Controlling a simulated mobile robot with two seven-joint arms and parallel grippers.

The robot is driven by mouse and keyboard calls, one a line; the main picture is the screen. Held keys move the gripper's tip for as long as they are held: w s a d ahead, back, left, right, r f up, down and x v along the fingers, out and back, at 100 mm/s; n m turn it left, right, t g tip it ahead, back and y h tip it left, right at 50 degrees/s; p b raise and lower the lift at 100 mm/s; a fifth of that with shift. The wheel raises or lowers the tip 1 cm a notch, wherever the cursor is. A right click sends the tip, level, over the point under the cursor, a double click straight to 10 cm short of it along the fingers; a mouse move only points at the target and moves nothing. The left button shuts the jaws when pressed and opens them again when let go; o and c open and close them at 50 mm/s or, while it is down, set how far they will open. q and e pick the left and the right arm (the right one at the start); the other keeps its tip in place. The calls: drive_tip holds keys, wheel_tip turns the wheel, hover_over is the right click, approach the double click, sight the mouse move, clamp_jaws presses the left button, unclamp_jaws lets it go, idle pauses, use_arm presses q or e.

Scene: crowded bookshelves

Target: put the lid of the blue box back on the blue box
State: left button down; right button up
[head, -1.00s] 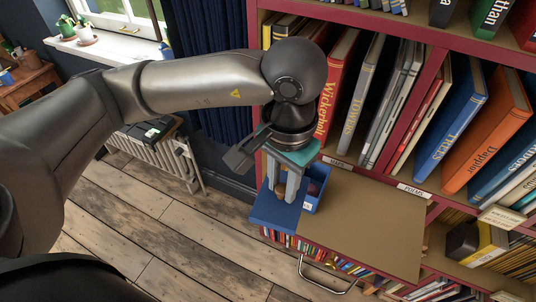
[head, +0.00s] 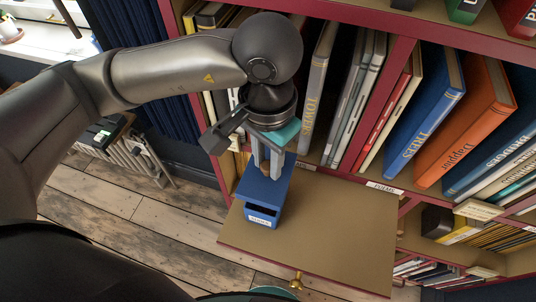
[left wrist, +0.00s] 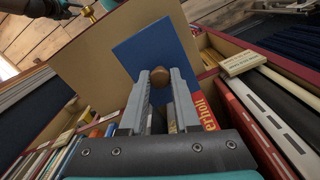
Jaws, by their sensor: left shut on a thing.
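The blue lid (head: 265,183) is a flat blue plate with a brown round knob (left wrist: 160,77). My left gripper (head: 268,167) is shut on the knob and holds the lid over the blue box (head: 262,219). The lid also shows in the left wrist view (left wrist: 150,48). The box stands on a tan board and has a white label on its front. A dark strip of its opening shows at the front edge of the lid. Whether the lid touches the box I cannot tell. In the left wrist view the lid hides the box.
The tan board (head: 335,225) juts out from the red bookshelf (head: 397,75) and is clear right of the box. A brass knob (head: 297,282) is at its front edge. Upright books, such as the blue one (head: 428,112), stand close behind. Wooden floor lies to the left.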

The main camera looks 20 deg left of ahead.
sight(268, 177)
use_arm(q)
drive_tip(key=shift+f, duration=0.75)
wheel_tip(268, 177, down, 3)
drive_tip(key=b, duration=0.2)
drive_tip(key=shift+f+b, duration=0.1)
drive_tip(key=shift+b, duration=0.2)
drive_tip(key=shift+f+b, duration=0.25)
drive_tip(key=shift+b, duration=0.2)
drive_tip(key=shift+b, duration=1.25)
drive_tip(key=shift+f+b, duration=0.65)
drive_tip(key=shift+b, duration=0.4)
idle(0.6)
drive_tip(key=shift+f+b, duration=0.3)
drive_tip(key=shift+b, duration=0.5)
idle(0.6)
idle(0.3)
